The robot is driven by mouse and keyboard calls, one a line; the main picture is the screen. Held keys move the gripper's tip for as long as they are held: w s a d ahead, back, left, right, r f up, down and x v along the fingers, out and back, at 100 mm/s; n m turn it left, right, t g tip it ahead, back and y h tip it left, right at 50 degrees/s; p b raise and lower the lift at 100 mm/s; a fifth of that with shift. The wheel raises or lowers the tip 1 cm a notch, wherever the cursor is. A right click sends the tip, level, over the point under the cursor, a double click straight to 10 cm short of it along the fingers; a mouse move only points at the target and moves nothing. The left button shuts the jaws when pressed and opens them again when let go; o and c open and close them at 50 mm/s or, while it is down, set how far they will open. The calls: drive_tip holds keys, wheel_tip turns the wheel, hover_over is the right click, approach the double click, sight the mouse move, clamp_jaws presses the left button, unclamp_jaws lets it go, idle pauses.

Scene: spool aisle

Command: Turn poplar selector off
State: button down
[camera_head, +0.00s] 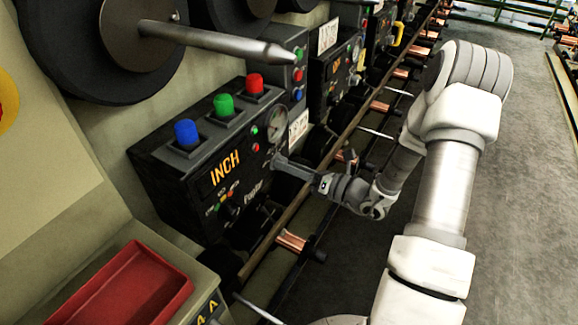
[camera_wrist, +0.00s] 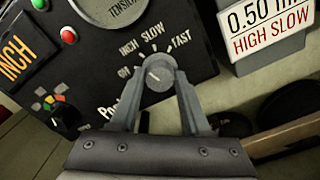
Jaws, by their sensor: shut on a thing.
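The poplar selector (camera_wrist: 158,70) is a grey round knob on a black control box (camera_head: 165,170). Labels around it read INCH, SLOW and FAST, with one at the left partly hidden. A small light mark shows on its face, but I cannot tell surely which label it points at. My gripper (camera_wrist: 158,88) is shut on the knob, one finger on each side. In the head view, my gripper (camera_head: 282,163) reaches the box's right part and hides the knob. The box's display (camera_head: 225,168) reads INCH in orange. The box's name lettering is partly covered by a finger in the wrist view.
Blue (camera_head: 187,132), green (camera_head: 223,105) and red (camera_head: 254,84) buttons stand on top of the box. A metal spindle (camera_head: 220,42) juts out above. A red tray (camera_head: 130,290) lies at lower left. A rail (camera_head: 300,200) runs below my arm. Open floor (camera_head: 530,200) lies at right.

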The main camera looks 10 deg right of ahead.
drive_tip(key=shift+n+b, duration=0.8)
drive_tip(key=shift+n, duration=2.3)
drive_tip(key=shift+c, duration=1.9)
unclamp_jaws()
drive_tip(key=p+v, duration=0.2)
drive_tip(key=v, duration=1.5)
drive_tip(key=shift+s+d, duration=0.2)
drive_tip(key=shift+a+r, duration=0.1)
drive_tip(key=shift+r, duration=0.05)
